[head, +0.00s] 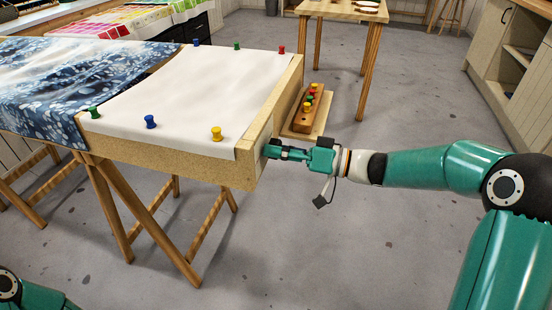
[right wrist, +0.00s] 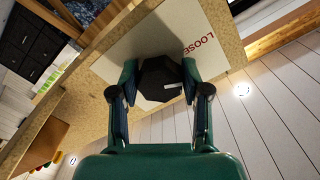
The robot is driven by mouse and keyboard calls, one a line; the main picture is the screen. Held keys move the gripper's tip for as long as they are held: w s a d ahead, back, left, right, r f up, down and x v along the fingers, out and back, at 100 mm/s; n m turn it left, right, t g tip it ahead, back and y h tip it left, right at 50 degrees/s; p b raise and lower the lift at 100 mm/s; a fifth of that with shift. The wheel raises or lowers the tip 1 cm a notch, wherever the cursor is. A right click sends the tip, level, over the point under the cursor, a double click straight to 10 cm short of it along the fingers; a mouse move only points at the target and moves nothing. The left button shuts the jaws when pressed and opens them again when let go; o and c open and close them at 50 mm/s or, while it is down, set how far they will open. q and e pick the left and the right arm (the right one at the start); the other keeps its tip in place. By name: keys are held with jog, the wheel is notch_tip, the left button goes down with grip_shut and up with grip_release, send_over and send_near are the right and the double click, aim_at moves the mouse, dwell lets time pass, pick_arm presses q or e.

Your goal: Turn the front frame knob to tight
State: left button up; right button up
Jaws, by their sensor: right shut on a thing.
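The front frame knob (right wrist: 158,74) is black and many-sided, on a white plate (right wrist: 150,38) fixed to the frame's end. A short white mark shows on its face. Red letters reading LOOSE stand up and to the right of it in the right wrist view; I see no other label there. My right gripper (right wrist: 157,84) is shut on the knob, one finger on each side. In the head view my right gripper (head: 270,150) is at the near right corner of the wooden frame (head: 215,168), and hides the knob. My left gripper is out of view.
White cloth (head: 180,90) covers the frame, with colored pins (head: 216,133) along its edges. Patterned blue cloth (head: 60,85) lies to the left. A wooden pin block (head: 308,108) stands beyond my right gripper. Floor (head: 330,240) around the trestle legs is clear.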

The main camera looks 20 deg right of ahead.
jog(key=m+b, duration=0.1)
jog(key=m, duration=0.2)
jog(key=shift+w+d+m+b, duration=0.1)
jog(key=shift+d+m+b, duration=0.05)
jog(key=shift+m+b, duration=0.25)
jog(key=m, duration=0.3)
jog(key=shift+r+m+b, duration=0.1)
jog(key=shift+m+b, duration=0.25)
jog(key=shift+m, duration=0.05)
jog(key=m, duration=0.3)
jog(key=shift+r+m, duration=0.15)
jog(key=shift+m, duration=0.15)
jog(key=m+p, duration=0.2)
jog(key=m, duration=0.2)
jog(key=shift+d+m, duration=0.1)
jog(key=shift+m, duration=0.2)
jog(key=m+p, duration=0.4)
jog(key=m, duration=0.1)
jog(key=shift+r, duration=0.15)
jog(key=m+p, duration=0.9)
jog(key=shift+w, duration=0.1)
jog(key=shift+f+m+p, duration=0.2)
jog(key=shift+m+p, duration=1)
jog(key=shift+m, duration=0.3)
jog(key=shift+w+r, duration=0.1)
jog(key=shift+r, duration=0.05)
